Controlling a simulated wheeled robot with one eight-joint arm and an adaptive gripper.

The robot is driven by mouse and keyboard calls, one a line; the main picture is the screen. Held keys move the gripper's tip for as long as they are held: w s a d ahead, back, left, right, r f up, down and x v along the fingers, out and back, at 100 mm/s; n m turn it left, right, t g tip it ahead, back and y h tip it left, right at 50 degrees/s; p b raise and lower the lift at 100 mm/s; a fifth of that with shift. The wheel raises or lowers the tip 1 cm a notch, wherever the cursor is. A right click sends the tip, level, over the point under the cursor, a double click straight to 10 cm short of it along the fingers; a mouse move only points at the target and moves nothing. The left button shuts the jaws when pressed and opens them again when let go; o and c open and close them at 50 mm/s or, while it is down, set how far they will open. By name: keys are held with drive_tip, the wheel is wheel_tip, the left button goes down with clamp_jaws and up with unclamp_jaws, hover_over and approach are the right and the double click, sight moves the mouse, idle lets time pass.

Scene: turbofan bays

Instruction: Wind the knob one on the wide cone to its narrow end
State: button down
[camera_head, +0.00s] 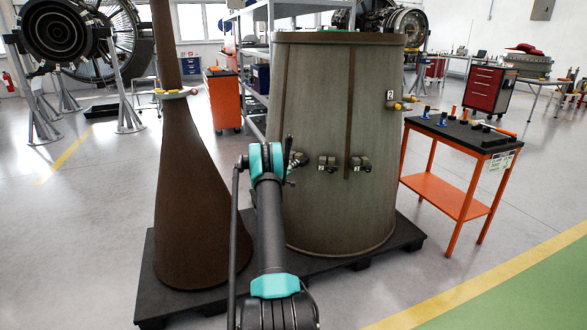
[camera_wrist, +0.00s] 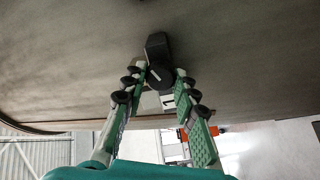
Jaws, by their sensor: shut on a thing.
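The wide cone (camera_head: 312,90) is a tall grey-green tapered shell, wider at the bottom, standing upright on a dark pallet. In the wrist view its wall (camera_wrist: 70,60) fills the upper part. Knob one (camera_wrist: 160,75) is a dark round knob with a dark lever part above it and a white label "1" below. My gripper (camera_wrist: 162,78) is shut on it, one green-and-grey finger on each side. In the head view my arm reaches to the cone's left front, and the fingers are mostly hidden behind my teal wrist.
More knobs (camera_head: 326,163) sit on the cone's front, and one labelled "2" (camera_head: 392,104) on its right side. A narrow brown cone (camera_head: 185,220) stands left on the same pallet (camera_head: 400,242). An orange cart (camera_head: 455,195) stands right. The floor in front is clear.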

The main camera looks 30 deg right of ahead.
drive_tip(key=m, duration=0.4)
drive_tip(key=shift+s+f+m, duration=0.1)
drive_tip(key=shift+m, duration=0.3)
idle(0.4)
drive_tip(key=c, duration=1.2)
unclamp_jaws()
drive_tip(key=shift+a, duration=0.1)
drive_tip(key=v, duration=1.2)
